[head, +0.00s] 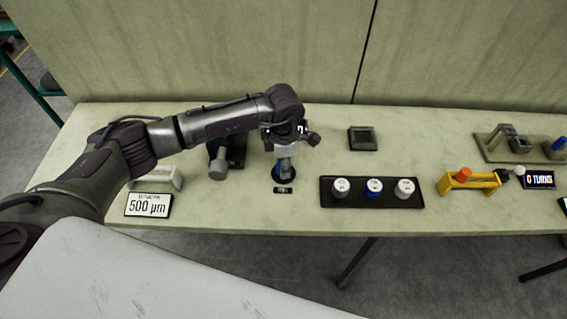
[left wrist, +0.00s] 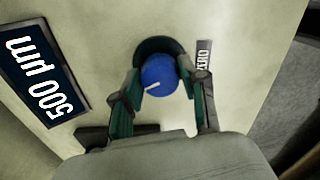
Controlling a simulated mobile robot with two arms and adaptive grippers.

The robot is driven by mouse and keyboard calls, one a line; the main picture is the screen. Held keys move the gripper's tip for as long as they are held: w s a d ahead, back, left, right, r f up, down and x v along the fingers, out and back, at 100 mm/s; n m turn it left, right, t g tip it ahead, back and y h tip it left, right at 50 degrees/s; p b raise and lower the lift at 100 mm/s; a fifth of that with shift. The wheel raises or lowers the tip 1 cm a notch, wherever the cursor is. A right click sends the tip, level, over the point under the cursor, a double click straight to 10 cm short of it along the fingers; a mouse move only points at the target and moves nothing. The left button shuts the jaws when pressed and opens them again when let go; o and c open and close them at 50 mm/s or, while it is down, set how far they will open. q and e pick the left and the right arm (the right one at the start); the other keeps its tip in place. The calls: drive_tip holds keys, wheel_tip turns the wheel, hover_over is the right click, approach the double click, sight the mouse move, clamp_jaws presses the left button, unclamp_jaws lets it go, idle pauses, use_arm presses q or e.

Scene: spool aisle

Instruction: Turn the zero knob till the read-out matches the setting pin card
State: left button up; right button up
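The white setting pin card (head: 148,205) stands at the table's front left and reads 500 µm. The blue zero knob (left wrist: 160,75) has a white pointer line and a dark round base; in the head view my gripper mostly hides it. The dark read-out (left wrist: 45,85) shows 500 µm in the left wrist view; in the head view my arm largely covers it. My left gripper (left wrist: 162,76) is over the knob, one finger on each side, with the fingertips against it. The small ZERO label (head: 283,190) lies in front of the knob. My right gripper is not in view.
A black tray with white and blue capped pieces (head: 372,203) lies right of the knob. A yellow fixture (head: 468,183) and a 0 TURNS display (head: 539,180) stand further right.

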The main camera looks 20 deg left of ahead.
use_arm(q)
drive_tip(key=o, duration=0.4)
wheel_tip(320, 180, up, 12)
drive_tip(key=shift+r, duration=0.1)
idle(0.4)
idle(0.3)
